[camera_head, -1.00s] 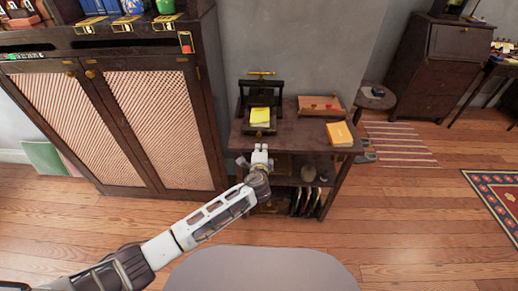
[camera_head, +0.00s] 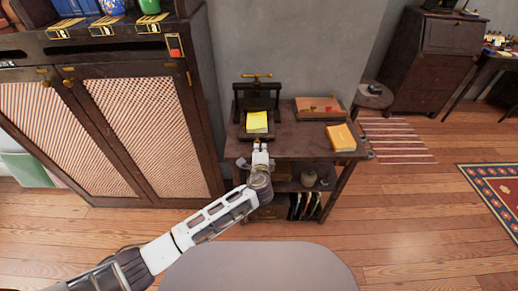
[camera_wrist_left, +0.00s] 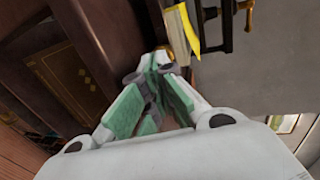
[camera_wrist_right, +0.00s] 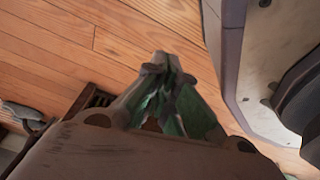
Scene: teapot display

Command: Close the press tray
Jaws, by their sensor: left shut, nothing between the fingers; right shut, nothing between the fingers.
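The dark press (camera_head: 257,98) with a brass handle on top stands on the wooden side table (camera_head: 300,142) against the wall. Its tray (camera_head: 257,136) sticks out at the front, under yellow paper (camera_head: 257,120). The yellow paper also shows at the top of the left wrist view (camera_wrist_left: 190,30). My left gripper (camera_head: 260,146) is shut and empty, just in front of the tray; I cannot tell whether it touches. My right gripper (camera_wrist_right: 165,68) is shut and empty over the wooden floor, outside the head view.
A shallow wooden box (camera_head: 318,108) and a yellow-orange book (camera_head: 341,137) lie on the table right of the press. A tall cabinet (camera_head: 150,130) stands close on the left. A small round stool (camera_head: 373,94) stands beyond the table.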

